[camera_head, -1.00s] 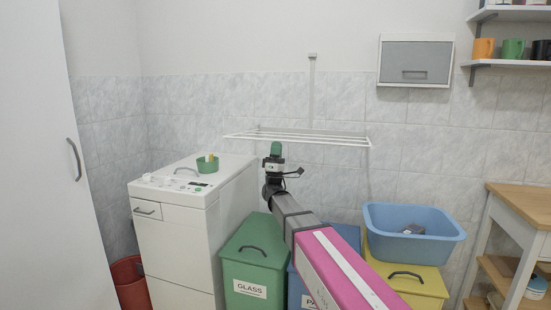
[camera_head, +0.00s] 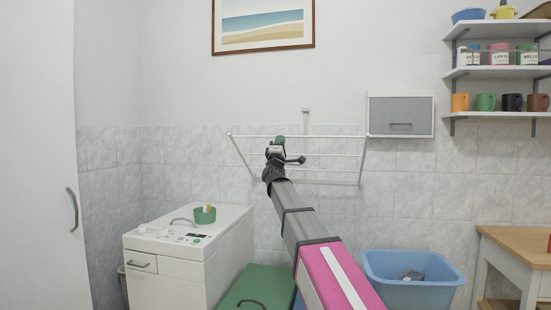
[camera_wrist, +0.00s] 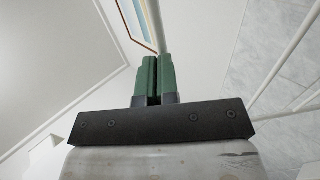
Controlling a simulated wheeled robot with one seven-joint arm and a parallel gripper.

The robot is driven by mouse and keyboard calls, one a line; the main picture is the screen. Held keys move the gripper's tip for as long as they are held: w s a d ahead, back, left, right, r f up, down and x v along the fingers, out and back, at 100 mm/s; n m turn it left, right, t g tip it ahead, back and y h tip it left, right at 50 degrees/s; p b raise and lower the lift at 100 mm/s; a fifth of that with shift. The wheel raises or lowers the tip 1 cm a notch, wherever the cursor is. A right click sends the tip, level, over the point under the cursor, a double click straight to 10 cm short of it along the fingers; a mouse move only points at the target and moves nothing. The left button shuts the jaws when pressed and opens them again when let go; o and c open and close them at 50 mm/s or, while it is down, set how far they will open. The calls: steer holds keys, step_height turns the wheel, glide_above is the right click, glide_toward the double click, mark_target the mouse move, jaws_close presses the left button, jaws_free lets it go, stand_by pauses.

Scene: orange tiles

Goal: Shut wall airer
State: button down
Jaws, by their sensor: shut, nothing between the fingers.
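The wall airer (camera_head: 330,155) is a white rod frame on the tiled wall in the head view. It is tilted up, with its front bar high and its lower edge by the wall. My gripper (camera_head: 279,141) has green fingers and is at the front bar, near its middle. In the wrist view my gripper (camera_wrist: 157,62) is shut with nothing between the fingers. A white bar (camera_wrist: 154,25) of the airer runs just beyond the fingertips; I cannot tell whether they touch. Further rods (camera_wrist: 297,55) show at the right.
A white washing machine (camera_head: 185,262) with a green bowl (camera_head: 204,215) on top stands left. A blue tub (camera_head: 412,280) is at lower right. A grey wall cabinet (camera_head: 400,115) hangs close right of the airer. Shelves (camera_head: 500,72) with mugs are further right.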

steer(key=shift+h, duration=0.3)
steer(key=w+d+r, duration=0.2)
steer(key=w+r, duration=0.4)
steer(key=w, duration=0.4)
steer(key=w+d+r, duration=0.3)
steer(key=w+r, duration=0.3)
steer(key=w, duration=0.5)
steer(key=w+d+r, duration=0.3)
steer(key=w+r, duration=0.4)
steer(key=w, duration=0.4)
steer(key=shift+w+d, duration=0.1)
steer(key=shift+d, duration=0.1)
steer(key=shift+w+d, duration=0.1)
steer(key=shift+w, duration=0.3)
steer(key=shift+s, duration=0.1)
